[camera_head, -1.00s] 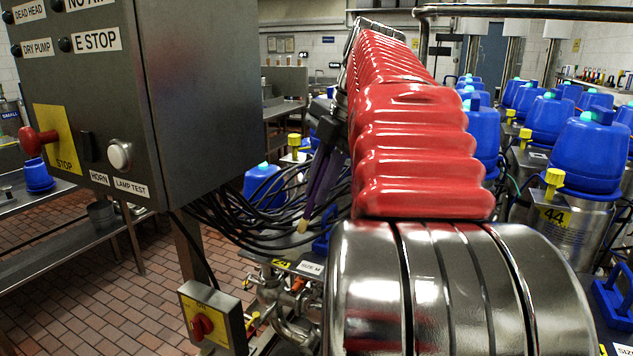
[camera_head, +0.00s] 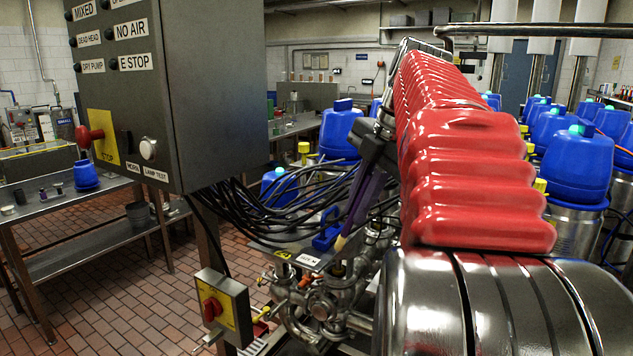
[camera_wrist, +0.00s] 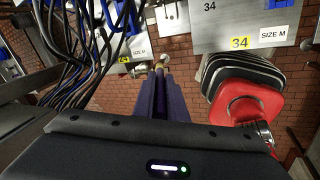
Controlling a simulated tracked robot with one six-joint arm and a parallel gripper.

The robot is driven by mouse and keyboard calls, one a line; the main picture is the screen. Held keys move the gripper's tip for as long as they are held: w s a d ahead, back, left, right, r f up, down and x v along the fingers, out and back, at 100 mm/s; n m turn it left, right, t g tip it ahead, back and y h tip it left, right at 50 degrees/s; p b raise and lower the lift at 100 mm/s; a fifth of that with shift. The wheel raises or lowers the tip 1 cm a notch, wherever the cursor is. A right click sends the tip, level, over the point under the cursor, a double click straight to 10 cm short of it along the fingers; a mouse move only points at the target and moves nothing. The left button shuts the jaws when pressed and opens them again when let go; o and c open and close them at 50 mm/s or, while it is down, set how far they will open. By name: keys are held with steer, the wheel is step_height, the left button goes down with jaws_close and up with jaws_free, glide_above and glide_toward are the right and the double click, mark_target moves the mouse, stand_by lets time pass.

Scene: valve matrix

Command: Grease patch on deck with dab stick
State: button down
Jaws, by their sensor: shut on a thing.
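My gripper (camera_head: 352,215) has long dark purple fingers and is shut on the dab stick (camera_head: 340,243). Only the stick's pale tan tip shows past the fingers, pointing down. In the wrist view the gripper (camera_wrist: 161,82) points away from the camera, with the dab stick's tip (camera_wrist: 159,68) just beyond it. In the head view the tip overlaps the edge of a grey metal deck (camera_head: 270,243) marked SIZE M; I cannot tell whether it touches. A deck plate marked 34 (camera_wrist: 225,35) lies ahead and right in the wrist view. I cannot make out a grease patch.
A grey control box (camera_head: 200,90) stands at left, with black cables (camera_head: 265,205) behind the stick. Blue-capped canisters (camera_head: 575,160) stand at right. The brick floor (camera_head: 110,300) at left is open.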

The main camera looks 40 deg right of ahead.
steer(key=shift+s, duration=0.2)
steer(key=shift+s+a+f, duration=0.15)
steer(key=shift+s+a, duration=0.05)
steer(key=shift+w+a+f+m, duration=0.3)
steer(key=shift+w+a+f, duration=0.1)
steer(key=shift+w+f, duration=0.15)
steer(key=w+a+f+m+g+h, duration=0.1)
steer(key=w+a+f+m, duration=0.4)
steer(key=a+f, duration=0.4)
steer(key=w+a+f+m+h, duration=0.2)
steer(key=w+a+f+m, duration=0.4)
steer(key=f, duration=1)
steer(key=w+a+f+m+g+h, duration=0.1)
steer(key=w+a+f+m, duration=0.5)
steer(key=a+f, duration=0.6)
steer(key=shift+w+a+f+g+h, duration=0.3)
steer(key=shift+w+f+h, duration=0.3)
steer(key=shift+w, duration=0.5)
